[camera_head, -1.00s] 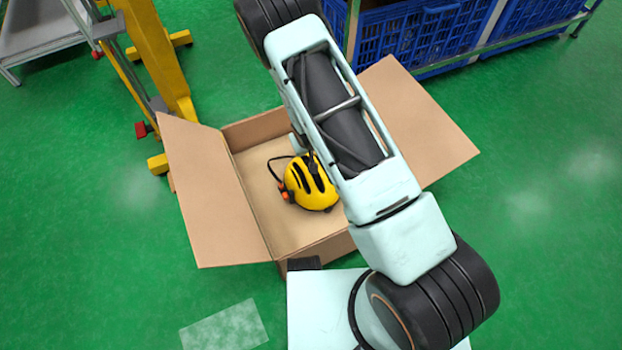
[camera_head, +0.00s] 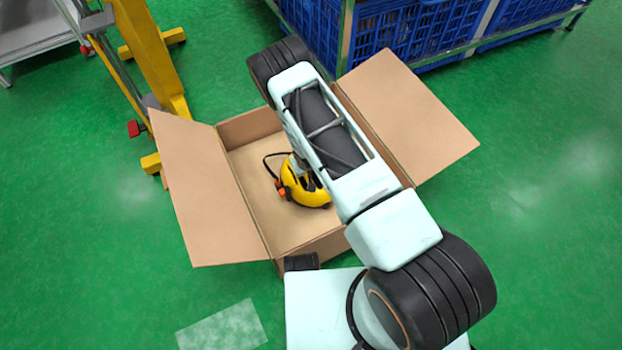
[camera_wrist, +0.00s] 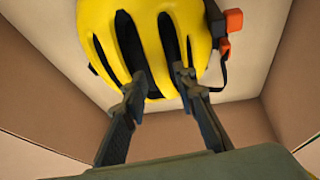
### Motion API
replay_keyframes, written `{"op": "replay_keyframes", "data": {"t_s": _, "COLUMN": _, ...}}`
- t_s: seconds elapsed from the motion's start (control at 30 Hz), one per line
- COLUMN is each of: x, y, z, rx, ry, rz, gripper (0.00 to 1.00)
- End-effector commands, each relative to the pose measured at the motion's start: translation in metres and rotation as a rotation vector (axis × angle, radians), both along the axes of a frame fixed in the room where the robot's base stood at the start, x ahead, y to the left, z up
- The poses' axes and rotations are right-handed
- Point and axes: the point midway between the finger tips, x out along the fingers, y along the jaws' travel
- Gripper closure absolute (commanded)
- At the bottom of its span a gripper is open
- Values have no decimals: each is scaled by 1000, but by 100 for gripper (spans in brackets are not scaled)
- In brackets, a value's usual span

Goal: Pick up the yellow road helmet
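The yellow road helmet (camera_head: 306,192) sits in an open cardboard box (camera_head: 247,182), with its dark strap at the left. In the wrist view the helmet (camera_wrist: 160,40) fills the upper middle, with long dark vents and an orange-red clip at its right. My gripper (camera_wrist: 162,84) is open, one fingertip on each side of a yellow rib, over the vents at the helmet's near end. I cannot tell if the tips touch the shell. In the head view my arm hides the helmet's right side and most of my gripper.
The box flaps stand out left (camera_head: 200,185) and right (camera_head: 408,115). A yellow lift frame (camera_head: 147,50) stands at upper left and blue crates (camera_head: 405,32) at upper right. Green floor lies clear on both sides.

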Motion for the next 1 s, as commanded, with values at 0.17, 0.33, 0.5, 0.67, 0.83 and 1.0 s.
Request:
{"op": "replay_keyframes", "data": {"t_s": 0.17, "x": 7, "y": 1, "z": -17, "rx": 0, "ry": 0, "rz": 0, "gripper": 74}}
{"op": "replay_keyframes", "data": {"t_s": 0.33, "x": 7, "y": 1, "z": -17, "rx": 0, "ry": 0, "rz": 0, "gripper": 74}}
{"op": "replay_keyframes", "data": {"t_s": 0.5, "x": 7, "y": 1, "z": -17, "rx": 1, "ry": 0, "rz": 0, "gripper": 86}}
{"op": "replay_keyframes", "data": {"t_s": 0.67, "x": 7, "y": 1, "z": -17, "rx": 1, "ry": 0, "rz": 0, "gripper": 100}}
{"op": "replay_keyframes", "data": {"t_s": 0.83, "x": 7, "y": 1, "z": -16, "rx": 0, "ry": 0, "rz": 1, "gripper": 100}}
{"op": "replay_keyframes", "data": {"t_s": 1.0, "x": 8, "y": 2, "z": -16, "rx": 1, "ry": -2, "rz": 2, "gripper": 100}}
